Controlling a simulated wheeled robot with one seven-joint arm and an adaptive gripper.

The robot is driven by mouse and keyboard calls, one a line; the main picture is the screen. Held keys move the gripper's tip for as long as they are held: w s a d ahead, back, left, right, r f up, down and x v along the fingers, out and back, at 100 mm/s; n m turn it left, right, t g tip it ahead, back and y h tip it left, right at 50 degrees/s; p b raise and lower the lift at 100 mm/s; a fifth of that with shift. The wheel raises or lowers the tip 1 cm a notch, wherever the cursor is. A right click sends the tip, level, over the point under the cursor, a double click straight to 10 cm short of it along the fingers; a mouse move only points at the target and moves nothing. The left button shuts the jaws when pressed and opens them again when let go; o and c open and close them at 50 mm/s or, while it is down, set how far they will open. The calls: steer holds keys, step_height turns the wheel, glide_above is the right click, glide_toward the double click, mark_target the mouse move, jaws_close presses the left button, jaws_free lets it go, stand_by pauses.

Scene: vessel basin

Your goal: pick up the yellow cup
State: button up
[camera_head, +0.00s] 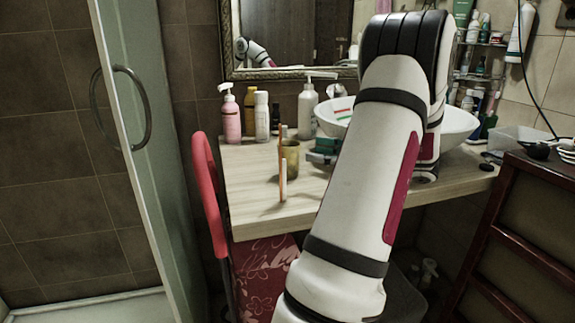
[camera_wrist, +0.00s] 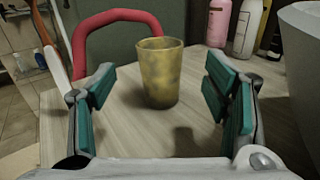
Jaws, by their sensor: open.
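The yellow cup (camera_head: 289,160) stands upright on the wooden counter, left of my arm. In the wrist view, the mottled yellow cup (camera_wrist: 160,75) stands ahead of my gripper (camera_wrist: 160,88), roughly centred between its two teal-padded fingers. My gripper is open, with a wide gap and nothing between the pads. The cup appears beyond the fingertips and does not touch them. In the head view, my gripper (camera_head: 322,150) shows only partly as teal pads to the right of the cup; my arm hides the rest.
An upright orange-and-white stick (camera_head: 283,180) stands near the cup. A pink bottle (camera_head: 231,118) and white bottles (camera_head: 307,110) stand behind. A white basin (camera_head: 458,125) is partly hidden by my arm. A red curved rail (camera_head: 207,190) rises at the counter's left edge (camera_head: 228,205).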

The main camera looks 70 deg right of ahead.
mark_target(289, 160)
steer(key=w+b, duration=0.1)
steer(key=w, duration=0.3)
steer(key=w+b, duration=0.1)
steer(key=w, duration=0.3)
steer(key=shift+w+a+f+b, duration=0.1)
steer(key=shift+w+a+b, duration=0.1)
steer(key=shift+b, duration=0.1)
steer(key=shift+s, duration=0.1)
steer(key=shift+c, duration=0.2)
steer(key=c, duration=1.1)
